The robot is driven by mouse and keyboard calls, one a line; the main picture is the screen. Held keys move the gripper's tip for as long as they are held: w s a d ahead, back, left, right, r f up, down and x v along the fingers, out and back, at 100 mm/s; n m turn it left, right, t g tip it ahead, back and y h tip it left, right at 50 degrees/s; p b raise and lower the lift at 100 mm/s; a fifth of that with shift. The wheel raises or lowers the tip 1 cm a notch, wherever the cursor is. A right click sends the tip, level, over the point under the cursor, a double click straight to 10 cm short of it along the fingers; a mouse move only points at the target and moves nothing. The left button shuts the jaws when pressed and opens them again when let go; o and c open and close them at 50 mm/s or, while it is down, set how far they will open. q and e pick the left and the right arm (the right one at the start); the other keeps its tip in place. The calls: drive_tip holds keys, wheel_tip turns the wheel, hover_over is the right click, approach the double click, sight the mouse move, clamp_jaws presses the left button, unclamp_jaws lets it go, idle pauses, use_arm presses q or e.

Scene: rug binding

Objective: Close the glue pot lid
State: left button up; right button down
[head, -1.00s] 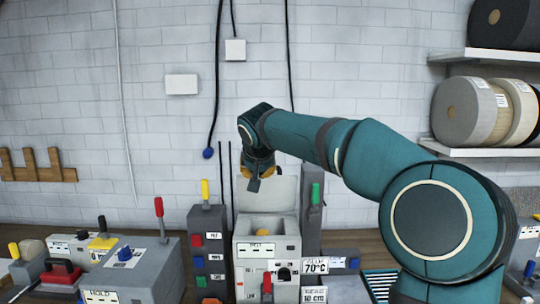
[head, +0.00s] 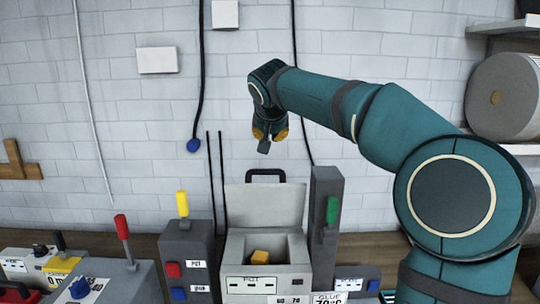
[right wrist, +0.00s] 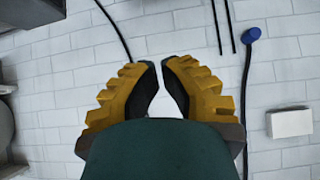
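The glue pot (head: 266,283) is a grey box marked POT, with an orange-yellow block (head: 259,256) inside its open top. Its pale grey lid (head: 264,204) stands up open at the back, with a black handle (head: 265,174) on its upper edge. My right gripper (head: 265,146) hangs above the handle, apart from it, with its fingers pointing down. In the right wrist view its yellow-and-black fingers (right wrist: 159,64) nearly meet at the tips, with nothing between them. My left gripper is in neither current view.
A grey post with a green lever (head: 331,211) stands right of the pot. A grey box with a yellow lever (head: 183,204) stands at its left, and a red lever (head: 122,227) rises farther left. Cables (head: 200,80) hang on the white brick wall behind.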

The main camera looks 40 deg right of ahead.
drive_tip(key=p+x, duration=0.1)
drive_tip(key=x, duration=0.9)
drive_tip(key=s+a, duration=0.1)
drive_tip(key=s+a+f, duration=0.1)
drive_tip(key=shift+s+a+f, duration=0.2)
drive_tip(key=shift+s+f, duration=0.15)
drive_tip(key=shift+s, duration=0.05)
